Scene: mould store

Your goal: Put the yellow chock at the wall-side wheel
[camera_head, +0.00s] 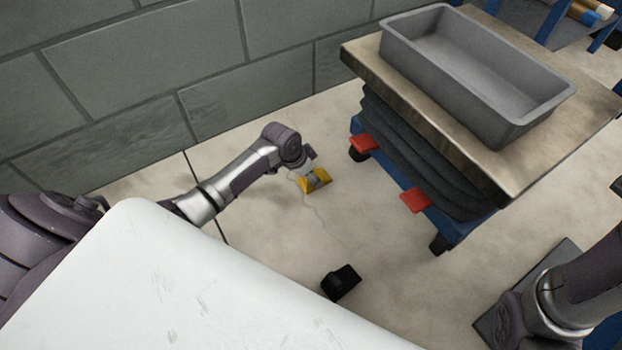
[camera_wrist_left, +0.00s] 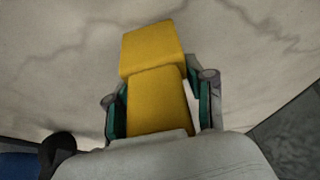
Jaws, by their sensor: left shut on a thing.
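My left gripper (camera_head: 315,179) is shut on the yellow chock (camera_head: 318,186), low near the floor; whether the chock touches it I cannot tell. In the left wrist view, the chock (camera_wrist_left: 156,52) sits between the two green-padded fingers (camera_wrist_left: 160,98). The wall-side wheel (camera_head: 358,154) is dark, below a red pedal at the blue lift table's wall end. The chock is apart from it, to its lower left. A dark round part, perhaps that wheel (camera_wrist_left: 58,148), shows at the lower left of the wrist view. My right arm enters at the right; its fingers are not visible.
The lift table (camera_head: 475,150) bears a grey tub (camera_head: 400,62). Another wheel (camera_head: 439,243) and red pedal (camera_head: 415,200) are at its nearer end. A black block (camera_head: 341,282) lies on the floor. A block wall (camera_head: 150,130) stands behind. Floor between chock and table is clear.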

